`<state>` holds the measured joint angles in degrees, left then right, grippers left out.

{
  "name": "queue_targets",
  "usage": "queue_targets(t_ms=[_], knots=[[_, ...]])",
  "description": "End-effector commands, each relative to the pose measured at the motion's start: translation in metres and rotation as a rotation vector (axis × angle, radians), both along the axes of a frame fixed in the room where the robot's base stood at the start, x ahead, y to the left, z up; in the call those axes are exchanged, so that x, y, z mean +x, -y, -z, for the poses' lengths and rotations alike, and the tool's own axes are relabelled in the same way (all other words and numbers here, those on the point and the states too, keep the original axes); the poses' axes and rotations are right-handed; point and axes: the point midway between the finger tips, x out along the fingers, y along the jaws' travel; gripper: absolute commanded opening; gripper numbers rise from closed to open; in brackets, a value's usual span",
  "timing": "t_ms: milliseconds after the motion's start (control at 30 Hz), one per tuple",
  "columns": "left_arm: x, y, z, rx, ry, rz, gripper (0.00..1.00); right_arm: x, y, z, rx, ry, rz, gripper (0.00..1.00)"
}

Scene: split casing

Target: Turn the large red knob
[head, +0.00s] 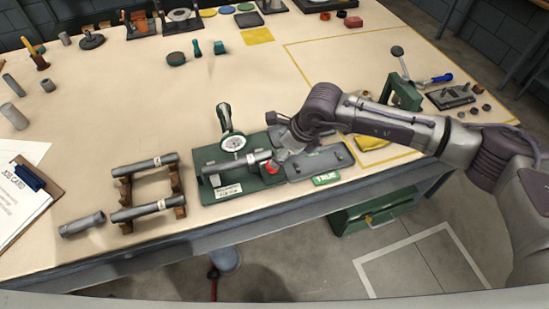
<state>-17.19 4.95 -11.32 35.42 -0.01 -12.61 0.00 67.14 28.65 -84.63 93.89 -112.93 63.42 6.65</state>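A red knob (271,168) shows at the right end of the cylinder on the green gauge fixture (226,189), near the front of the workbench. A round dial (234,142) stands above that cylinder. My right arm comes in from the right, and its gripper (283,141) is just above and to the right of the knob. The fingers are small and partly hidden by the wrist, so I cannot tell whether they are open or touch the knob. My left gripper is not in view.
A grey plate (318,161) with a green "TRUE" label (326,179) adjoins the fixture on the right. Two rods rest on brown stands (124,189) to the left. A clipboard (22,200) lies at the far left. The middle of the bench (130,110) is clear.

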Motion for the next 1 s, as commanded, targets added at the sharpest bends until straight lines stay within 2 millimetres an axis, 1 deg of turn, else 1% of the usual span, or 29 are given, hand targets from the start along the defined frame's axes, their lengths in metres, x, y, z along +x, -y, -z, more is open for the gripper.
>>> queue_targets(t_ms=[33, 200, 333, 500, 767, 1000], knots=[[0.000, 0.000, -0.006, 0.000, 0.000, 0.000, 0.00, 0.001, -0.005, 0.008, 0.000, -0.002, -0.001, 0.63], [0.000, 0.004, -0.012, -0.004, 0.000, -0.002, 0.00, 0.007, -0.015, 0.038, 0.000, -0.001, 0.000, 0.63], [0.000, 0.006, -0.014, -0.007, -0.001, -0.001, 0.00, 0.011, -0.020, 0.053, 0.002, -0.001, 0.001, 0.63], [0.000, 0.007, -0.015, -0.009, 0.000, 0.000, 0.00, 0.013, -0.022, 0.062, 0.001, 0.001, 0.000, 0.63], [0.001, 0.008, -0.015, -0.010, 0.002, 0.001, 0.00, 0.013, -0.023, 0.063, 0.002, 0.001, 0.000, 0.63], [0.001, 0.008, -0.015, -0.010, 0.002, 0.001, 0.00, 0.013, -0.023, 0.062, 0.002, 0.001, 0.000, 0.23]])
